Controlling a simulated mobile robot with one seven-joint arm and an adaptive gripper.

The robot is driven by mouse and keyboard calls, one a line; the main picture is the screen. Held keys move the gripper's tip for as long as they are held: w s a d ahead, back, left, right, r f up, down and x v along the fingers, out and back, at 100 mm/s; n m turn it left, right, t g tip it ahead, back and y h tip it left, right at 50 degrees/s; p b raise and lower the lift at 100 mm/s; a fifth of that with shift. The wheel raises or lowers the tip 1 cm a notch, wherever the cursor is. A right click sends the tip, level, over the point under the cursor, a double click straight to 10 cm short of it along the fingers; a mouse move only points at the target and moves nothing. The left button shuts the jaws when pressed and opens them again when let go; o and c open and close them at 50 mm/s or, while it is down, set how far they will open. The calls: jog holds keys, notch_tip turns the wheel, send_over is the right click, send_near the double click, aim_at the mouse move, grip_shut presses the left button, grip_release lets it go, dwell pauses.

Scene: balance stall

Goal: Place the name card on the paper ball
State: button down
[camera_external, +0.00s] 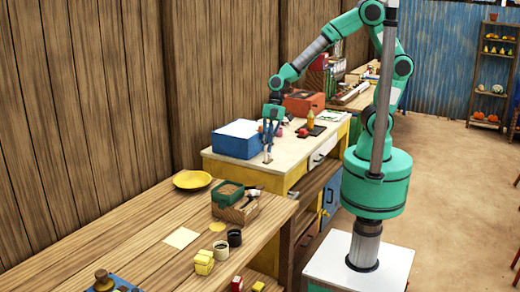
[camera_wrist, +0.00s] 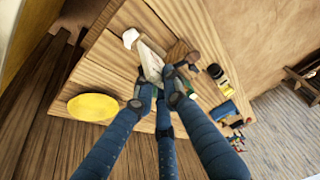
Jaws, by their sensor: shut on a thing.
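My gripper (camera_external: 268,157) hangs fingers down from the arm in the external view. I cannot pick the ball out in the external view.
The wooden table (camera_external: 135,232) bears a yellow plate (camera_external: 192,180), a green box (camera_external: 227,193), a black cup (camera_external: 234,237) and yellow blocks (camera_external: 204,262). The pale bench (camera_external: 225,162) behind it carries a blue box (camera_external: 237,139). A plank wall runs along the left.

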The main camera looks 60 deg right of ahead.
jog(key=s+d+f, duration=0.2)
jog(key=s+d, duration=0.4)
jog(key=s, duration=0.1)
jog(key=shift+s+d+f, duration=0.1)
jog(key=shift+f, duration=2.6)
jog(key=w+a+f+b, duration=0.1)
jog(key=w+a, duration=0.8)
jog(key=w, duration=0.3)
jog(key=shift+w+a+f, duration=0.25)
jog(key=shift+w+a, duration=0.1)
jog(key=shift+w, duration=0.05)
jog(key=shift+f+b, duration=0.3)
jog(key=shift+f, duration=1.45)
jog(key=shift+f, duration=0.15)
jog(key=c, duration=1.8)
grip_release()
